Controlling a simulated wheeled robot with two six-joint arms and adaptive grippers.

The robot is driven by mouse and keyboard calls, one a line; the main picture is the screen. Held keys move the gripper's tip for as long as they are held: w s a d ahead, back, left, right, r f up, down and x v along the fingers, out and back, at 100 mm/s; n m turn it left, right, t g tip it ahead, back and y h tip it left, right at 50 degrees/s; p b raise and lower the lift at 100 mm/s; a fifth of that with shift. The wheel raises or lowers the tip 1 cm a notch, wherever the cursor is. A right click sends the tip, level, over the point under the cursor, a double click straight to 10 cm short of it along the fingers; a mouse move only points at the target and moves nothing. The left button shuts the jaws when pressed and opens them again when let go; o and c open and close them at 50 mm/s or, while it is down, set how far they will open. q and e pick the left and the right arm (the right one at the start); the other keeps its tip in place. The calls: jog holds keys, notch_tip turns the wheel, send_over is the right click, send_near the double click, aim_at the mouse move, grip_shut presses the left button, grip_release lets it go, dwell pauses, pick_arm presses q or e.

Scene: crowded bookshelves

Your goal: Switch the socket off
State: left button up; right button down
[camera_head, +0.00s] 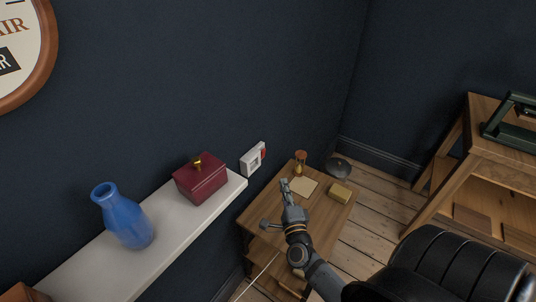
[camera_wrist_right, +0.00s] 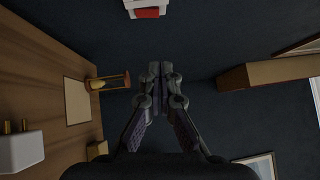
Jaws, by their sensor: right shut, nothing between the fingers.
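The socket (camera_head: 252,160) is a white block on the dark wall, just beyond the right end of the white shelf. A red part shows on its right side. In the right wrist view the socket (camera_wrist_right: 147,7) is at the top edge, partly cut off, with its red part facing down in the picture. My right gripper (camera_head: 285,184) is shut and empty, over the small wooden table, below and right of the socket and apart from it. Its closed fingers (camera_wrist_right: 162,76) show in the middle of the wrist view. My left gripper is not in view.
The white shelf (camera_head: 88,265) holds a blue vase (camera_head: 128,220) and a dark red box (camera_head: 200,181). The wooden table (camera_head: 323,217) holds an hourglass (camera_head: 300,158), a paper sheet (camera_head: 304,187) and a yellow block (camera_head: 340,192).

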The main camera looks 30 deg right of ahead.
jog(key=p, duration=0.2)
send_near(263, 153)
jog(key=w+d+r, duration=0.2)
jog(key=w+d, duration=0.3)
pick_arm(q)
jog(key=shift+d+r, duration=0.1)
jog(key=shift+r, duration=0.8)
pick_arm(e)
jog(key=shift+w+a+f, duration=0.1)
jog(key=shift+w+a, duration=0.25)
jog(key=shift+w, duration=0.1)
